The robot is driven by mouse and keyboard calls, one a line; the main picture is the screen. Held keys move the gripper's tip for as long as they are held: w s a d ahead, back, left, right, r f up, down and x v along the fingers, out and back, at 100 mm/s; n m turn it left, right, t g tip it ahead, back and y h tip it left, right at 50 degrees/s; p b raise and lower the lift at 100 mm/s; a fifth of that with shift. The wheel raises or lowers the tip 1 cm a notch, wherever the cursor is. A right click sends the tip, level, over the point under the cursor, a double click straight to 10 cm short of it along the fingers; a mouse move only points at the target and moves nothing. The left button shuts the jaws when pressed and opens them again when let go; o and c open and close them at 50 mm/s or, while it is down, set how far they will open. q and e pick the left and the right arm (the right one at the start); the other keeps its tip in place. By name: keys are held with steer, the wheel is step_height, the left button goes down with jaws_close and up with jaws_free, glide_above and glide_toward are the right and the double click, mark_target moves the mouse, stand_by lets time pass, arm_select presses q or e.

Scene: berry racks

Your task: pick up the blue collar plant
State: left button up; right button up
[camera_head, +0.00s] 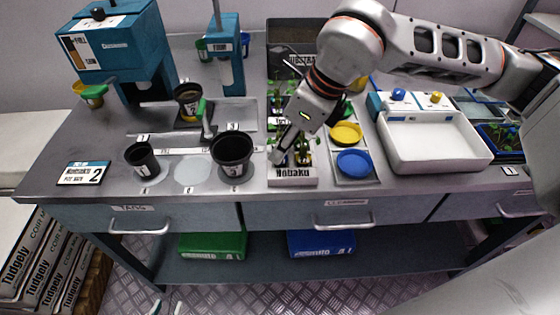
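The gripper and wrist hide part of the tray. I cannot make out a blue collar on any plant, nor whether the fingers hold one.
Black pots (233,152) stand left of the tray. A yellow dish (346,133) and a blue dish (354,163) lie right of it. A white basin (432,150) stands further right. A teal machine (112,45) occupies the back left.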

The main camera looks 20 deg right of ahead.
steer(key=shift+c, duration=0.3)
jaws_close()
steer(key=shift+r, duration=0.1)
